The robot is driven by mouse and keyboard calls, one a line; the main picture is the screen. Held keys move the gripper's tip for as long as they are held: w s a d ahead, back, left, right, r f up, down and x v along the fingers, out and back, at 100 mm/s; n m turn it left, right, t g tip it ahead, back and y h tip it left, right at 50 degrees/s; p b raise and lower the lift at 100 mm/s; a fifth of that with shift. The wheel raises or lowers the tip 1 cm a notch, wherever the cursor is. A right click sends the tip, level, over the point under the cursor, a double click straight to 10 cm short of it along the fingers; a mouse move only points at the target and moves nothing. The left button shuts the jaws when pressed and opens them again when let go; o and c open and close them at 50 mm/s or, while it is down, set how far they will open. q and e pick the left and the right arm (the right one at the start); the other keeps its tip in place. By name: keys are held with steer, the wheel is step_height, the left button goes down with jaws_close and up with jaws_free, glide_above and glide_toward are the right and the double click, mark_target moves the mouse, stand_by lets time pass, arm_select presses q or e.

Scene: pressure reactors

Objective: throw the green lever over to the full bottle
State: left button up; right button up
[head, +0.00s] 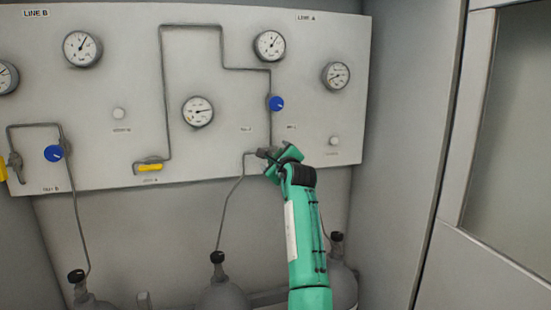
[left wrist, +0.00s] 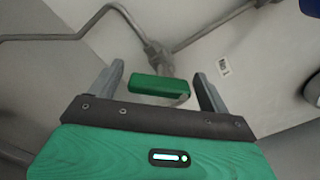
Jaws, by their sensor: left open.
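The green lever (left wrist: 160,88) shows in the left wrist view, lying crosswise between the two fingers of my left gripper (left wrist: 158,72). Its grey valve body (left wrist: 160,60) is just beyond it, where bent pipes meet. The fingers stand apart on either side of the lever, with gaps visible. In the head view my left gripper (head: 272,158) is at this valve, low on the right part of the panel, and hides the lever there. Two gas bottles, a middle one (head: 222,298) and a right one (head: 345,285), stand below; my arm partly covers the right one. My right gripper is out of view.
The pale panel (head: 100,110) carries a blue knob (head: 276,103) just above my gripper, another blue knob (head: 54,153) and a yellow lever (head: 150,167) to the left. Several gauges, including one at upper right (head: 269,45), line it. A grey wall (head: 400,130) closes the right side.

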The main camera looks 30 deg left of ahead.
arm_select(q)
steer(key=c, duration=1)
